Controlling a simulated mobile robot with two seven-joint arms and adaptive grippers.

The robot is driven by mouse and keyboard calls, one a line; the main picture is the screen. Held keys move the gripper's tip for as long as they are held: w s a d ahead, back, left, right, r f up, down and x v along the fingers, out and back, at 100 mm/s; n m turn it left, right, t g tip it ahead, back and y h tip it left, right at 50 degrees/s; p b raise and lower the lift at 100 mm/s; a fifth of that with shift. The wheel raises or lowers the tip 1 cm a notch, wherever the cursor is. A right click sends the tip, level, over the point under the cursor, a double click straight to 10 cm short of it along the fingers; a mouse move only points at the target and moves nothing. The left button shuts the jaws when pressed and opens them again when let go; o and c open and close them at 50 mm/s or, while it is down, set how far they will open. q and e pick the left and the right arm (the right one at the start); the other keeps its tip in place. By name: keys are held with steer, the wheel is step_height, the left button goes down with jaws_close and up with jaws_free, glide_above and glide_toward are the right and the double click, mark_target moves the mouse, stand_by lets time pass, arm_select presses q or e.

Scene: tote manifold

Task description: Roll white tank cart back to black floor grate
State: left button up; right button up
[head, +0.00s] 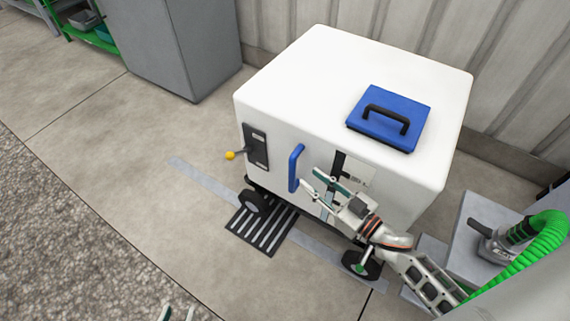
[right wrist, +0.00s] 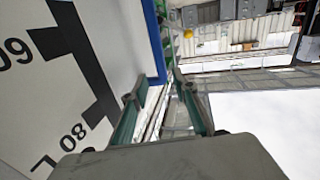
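The white tank cart (head: 340,75) stands on its wheels near the wall, with a blue lid (head: 400,112) on top. A blue vertical handle (head: 295,168) is on its front. The black floor grate (head: 263,232) lies at the cart's front edge, partly hidden under it. My right gripper (head: 312,182) is open just right of the handle, apparently empty. In the right wrist view its fingers (right wrist: 160,110) are apart, with the blue handle (right wrist: 153,40) ahead of them.
A yellow-knobbed lever (head: 231,155) sticks out from the cart's front. A grey cabinet (head: 185,45) stands at the back left. A grey box (head: 488,240) with a green hose (head: 540,240) is at the right. The floor left of the cart is clear.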

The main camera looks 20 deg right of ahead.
mark_target(292, 165)
steer(key=shift+y, duration=0.3)
steer(key=x, duration=0.2)
steer(key=b+x, duration=0.1)
steer(key=x, duration=0.5)
steer(key=shift+w+a+f, duration=0.1)
steer(key=shift+w+f, duration=0.15)
steer(key=shift+f, duration=0.1)
arm_select(q)
steer(key=shift+w+d+r, duration=0.25)
steer(key=shift+d+r, duration=0.1)
steer(key=shift+d, duration=0.15)
arm_select(e)
jaws_close()
